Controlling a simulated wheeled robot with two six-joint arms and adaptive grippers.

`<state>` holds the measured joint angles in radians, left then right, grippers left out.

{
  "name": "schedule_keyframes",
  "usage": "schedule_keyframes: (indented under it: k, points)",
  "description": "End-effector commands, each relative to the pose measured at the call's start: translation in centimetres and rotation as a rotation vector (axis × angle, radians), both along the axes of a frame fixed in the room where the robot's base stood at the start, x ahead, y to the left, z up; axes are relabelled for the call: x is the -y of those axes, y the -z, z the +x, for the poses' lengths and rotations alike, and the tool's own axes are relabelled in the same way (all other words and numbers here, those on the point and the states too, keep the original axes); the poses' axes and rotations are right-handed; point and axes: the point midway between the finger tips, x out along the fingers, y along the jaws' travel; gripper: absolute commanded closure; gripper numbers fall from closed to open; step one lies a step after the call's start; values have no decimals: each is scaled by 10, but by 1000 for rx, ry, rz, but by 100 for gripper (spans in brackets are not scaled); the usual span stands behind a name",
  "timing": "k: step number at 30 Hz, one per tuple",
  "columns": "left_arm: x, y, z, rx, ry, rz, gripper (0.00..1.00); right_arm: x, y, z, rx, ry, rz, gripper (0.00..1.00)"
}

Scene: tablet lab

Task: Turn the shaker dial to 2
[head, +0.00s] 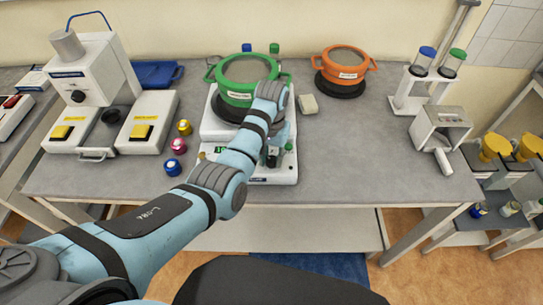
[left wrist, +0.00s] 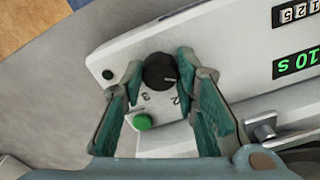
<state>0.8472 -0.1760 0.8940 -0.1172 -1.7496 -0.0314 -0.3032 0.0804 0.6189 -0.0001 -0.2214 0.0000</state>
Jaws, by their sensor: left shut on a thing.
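The white shaker (head: 286,171) stands on the grey bench with a green pot (head: 238,99) on top of it. Its black round dial (left wrist: 160,71) shows in the left wrist view, with a small light mark on its right side. The printed 2 (left wrist: 176,99) and 3 (left wrist: 144,97) lie just below the dial. I cannot tell exactly which number the mark points at. My left gripper (left wrist: 161,66) is shut on the dial, one teal finger on each side; in the head view it (head: 273,158) hides the dial. My right gripper is not in view.
A green button (left wrist: 142,122) is close to the left finger. Displays (left wrist: 297,63) reading 125 and 10 s lie to the right. Small coloured jars (head: 177,146) and a white device (head: 90,80) stand left.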

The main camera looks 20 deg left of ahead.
Motion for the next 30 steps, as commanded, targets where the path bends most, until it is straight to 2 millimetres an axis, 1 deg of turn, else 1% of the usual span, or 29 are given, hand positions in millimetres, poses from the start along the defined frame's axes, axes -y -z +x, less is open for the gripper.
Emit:
schedule_keyframes:
  k: [8,14,20,30]
  points:
    - [0,1,1,3,33,1,100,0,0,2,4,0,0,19]
    - [0,1,1,3,127,0,100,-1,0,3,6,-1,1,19]
    - [0,1,1,4,283,0,100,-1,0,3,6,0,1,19]
    - [1,1,1,5,605,0,100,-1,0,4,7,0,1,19]
